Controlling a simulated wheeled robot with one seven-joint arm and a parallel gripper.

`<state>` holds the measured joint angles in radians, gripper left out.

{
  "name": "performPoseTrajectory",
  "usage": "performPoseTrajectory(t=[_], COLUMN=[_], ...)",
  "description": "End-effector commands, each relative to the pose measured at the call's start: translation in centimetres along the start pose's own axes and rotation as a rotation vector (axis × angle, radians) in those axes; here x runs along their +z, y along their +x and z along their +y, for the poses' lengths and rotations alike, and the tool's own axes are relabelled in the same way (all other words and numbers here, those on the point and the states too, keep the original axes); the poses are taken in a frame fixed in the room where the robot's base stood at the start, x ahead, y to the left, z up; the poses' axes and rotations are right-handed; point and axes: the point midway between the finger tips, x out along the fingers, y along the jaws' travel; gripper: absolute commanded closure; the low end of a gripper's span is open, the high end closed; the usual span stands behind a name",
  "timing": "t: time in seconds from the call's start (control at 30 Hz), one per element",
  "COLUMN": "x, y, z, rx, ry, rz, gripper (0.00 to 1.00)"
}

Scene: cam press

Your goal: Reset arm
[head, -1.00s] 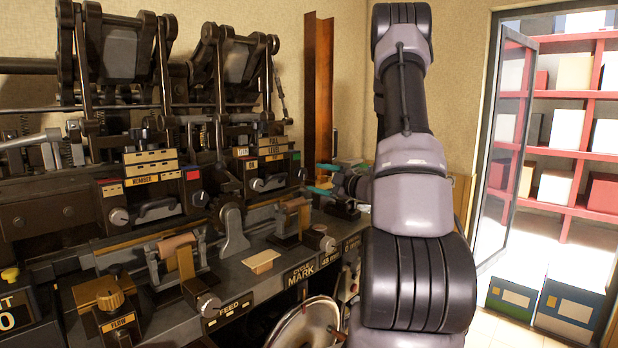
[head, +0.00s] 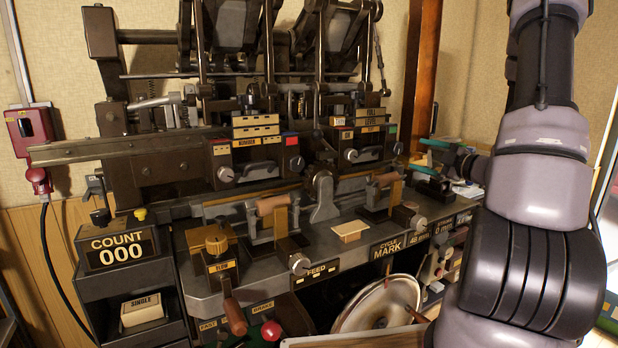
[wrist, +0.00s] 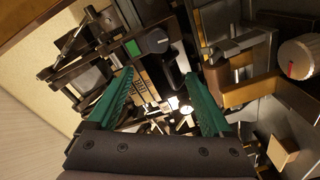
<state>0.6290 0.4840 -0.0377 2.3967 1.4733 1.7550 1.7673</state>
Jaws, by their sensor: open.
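My arm (head: 530,200) stands folded at the right of the head view, in front of the right end of the press (head: 250,160). My gripper (head: 428,155) has teal fingers and points left toward the right end of the machine. In the wrist view the two teal fingers of my gripper (wrist: 160,105) stand wide apart with nothing held between them. Dark machine parts and labelled plates show beyond the fingers; whether any part lies within reach cannot be told.
A counter (head: 120,250) reading 000 and a SINGLE button (head: 143,309) are at the left. A wooden-handled lever (head: 234,316) and a handwheel (head: 380,305) are at the front. A red switch box (head: 30,128) is on the wall. A rust-brown post (head: 422,80) stands behind.

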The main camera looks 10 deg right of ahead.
Motion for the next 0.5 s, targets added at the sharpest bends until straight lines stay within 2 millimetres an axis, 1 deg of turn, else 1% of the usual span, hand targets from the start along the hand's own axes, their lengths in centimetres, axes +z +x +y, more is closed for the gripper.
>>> performPoseTrajectory(t=[0.03,0.07,0.1,0.13,0.17,0.2,0.23,0.27,0.3,0.37,0.4,0.47,0.5], x=[-2.2,-3.7,-6.1,-8.1,-10.1,-12.8,-14.6,-16.4,-18.6,-21.4,-23.0,-24.9,-26.0], y=[0.6,0.9,1.2,1.4,1.4,1.3,1.0,0.7,0.1,-1.1,-2.0,-3.5,-4.6], z=[0.2,0.2,0.0,-0.2,-0.5,-0.9,-1.4,-1.8,-2.5,-3.4,-4.0,-4.8,-5.3], rx=[-0.033,-0.061,-0.102,-0.134,-0.166,-0.205,-0.231,-0.254,-0.278,-0.304,-0.315,-0.319,-0.315], ry=[-0.085,-0.155,-0.267,-0.364,-0.47,-0.621,-0.737,-0.852,-1.008,-1.242,-1.399,-1.638,-1.796], rz=[0.049,0.087,0.148,0.199,0.256,0.337,0.401,0.464,0.549,0.68,0.769,0.904,0.996], gripper=[0.16,0.16,0.16,0.16,0.16,0.16,0.16,0.16,0.16,0.16,0.16,0.16,0.16])
